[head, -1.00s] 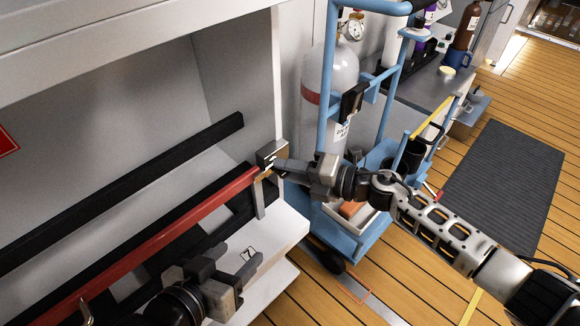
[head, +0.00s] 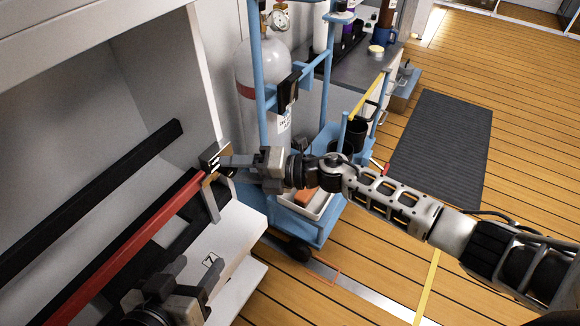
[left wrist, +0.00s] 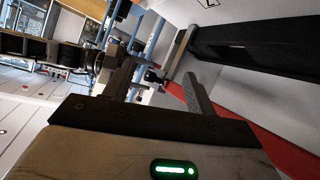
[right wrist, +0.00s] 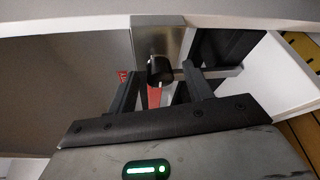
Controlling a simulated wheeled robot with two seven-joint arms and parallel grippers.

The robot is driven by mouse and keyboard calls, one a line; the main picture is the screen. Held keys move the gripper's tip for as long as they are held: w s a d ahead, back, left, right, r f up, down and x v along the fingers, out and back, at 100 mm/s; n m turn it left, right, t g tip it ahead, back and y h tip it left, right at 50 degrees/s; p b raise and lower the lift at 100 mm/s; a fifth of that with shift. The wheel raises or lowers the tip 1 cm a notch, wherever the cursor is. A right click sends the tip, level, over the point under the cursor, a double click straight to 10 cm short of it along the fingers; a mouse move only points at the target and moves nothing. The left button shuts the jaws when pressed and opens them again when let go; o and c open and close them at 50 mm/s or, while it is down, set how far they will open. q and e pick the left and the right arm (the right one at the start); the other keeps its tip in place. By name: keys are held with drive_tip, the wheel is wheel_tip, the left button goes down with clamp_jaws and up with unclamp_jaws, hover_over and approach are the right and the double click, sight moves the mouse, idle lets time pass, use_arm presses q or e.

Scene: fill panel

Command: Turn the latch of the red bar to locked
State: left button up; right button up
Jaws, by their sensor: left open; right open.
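The red bar (head: 130,248) runs slantwise along the front of the grey bay, and its upper end meets a metal latch plate (head: 212,157). In the right wrist view a dark latch knob (right wrist: 160,70) sits on the metal plate, with the red bar (right wrist: 154,97) behind and below it. My right gripper (head: 226,161) is open at the latch, its fingers either side of the knob; I cannot tell whether they touch it. My left gripper (head: 197,274) is open and empty, in front of the bar's lower part. The left wrist view also shows the red bar (left wrist: 285,150).
Black rails (head: 95,195) lie behind the bar. A blue cart (head: 325,228) with a grey gas cylinder (head: 262,100) stands right of the bay. Wooden floor and a dark mat (head: 440,145) lie clear further right.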

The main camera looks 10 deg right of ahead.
use_arm(q)
drive_tip(key=shift+a+f+g+y+p, duration=0.3)
drive_tip(key=shift+f+g+p, duration=0.25)
drive_tip(key=shift+p, duration=0.3)
use_arm(e)
drive_tip(key=v, duration=1.5)
drive_tip(key=shift+d, duration=0.25)
drive_tip(key=shift+s, duration=0.1)
